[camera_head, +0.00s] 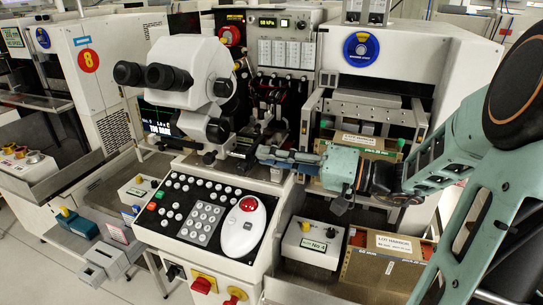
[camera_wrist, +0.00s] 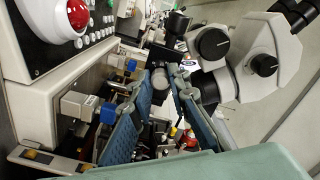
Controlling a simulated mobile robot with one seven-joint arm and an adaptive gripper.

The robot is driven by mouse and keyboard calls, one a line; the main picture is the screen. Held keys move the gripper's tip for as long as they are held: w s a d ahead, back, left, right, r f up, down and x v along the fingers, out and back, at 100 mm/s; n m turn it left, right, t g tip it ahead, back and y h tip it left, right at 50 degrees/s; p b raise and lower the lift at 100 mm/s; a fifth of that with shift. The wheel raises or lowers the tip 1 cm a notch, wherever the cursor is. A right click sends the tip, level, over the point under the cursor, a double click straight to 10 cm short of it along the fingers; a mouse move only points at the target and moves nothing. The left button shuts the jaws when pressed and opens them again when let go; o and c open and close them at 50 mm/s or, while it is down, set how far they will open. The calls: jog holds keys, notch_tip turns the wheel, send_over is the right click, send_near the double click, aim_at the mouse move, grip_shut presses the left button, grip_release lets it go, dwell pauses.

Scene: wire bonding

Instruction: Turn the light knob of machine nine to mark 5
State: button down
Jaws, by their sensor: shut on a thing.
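The machine in the middle (camera_head: 410,75) has a microscope (camera_head: 195,75) and a sloped button panel; I see no number nine on it. My gripper (camera_head: 264,155) reaches in from the right, its fingers pointing left beside the base of the microscope. In the wrist view my gripper (camera_wrist: 163,80) has its two blue-grey fingers close around a small grey knob (camera_wrist: 160,77), which I take for the light knob. The fingers hide most of it, and its marks are too small to read. The microscope also shows in the wrist view (camera_wrist: 245,55).
A white mouse-like device with a red ball (camera_head: 242,228) rests on the button panel. Control boxes with yellow knobs (camera_head: 313,240) and a cardboard box (camera_head: 385,268) stand below my arm. A machine marked 8 (camera_head: 88,60) stands at left.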

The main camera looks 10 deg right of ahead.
jog(key=shift+r, duration=0.1)
jog(key=shift+m+p, duration=10.55)
jog(key=shift+m, duration=2.65)
jog(key=c, duration=1.8)
grip_release()
jog(key=shift+d, duration=0.1)
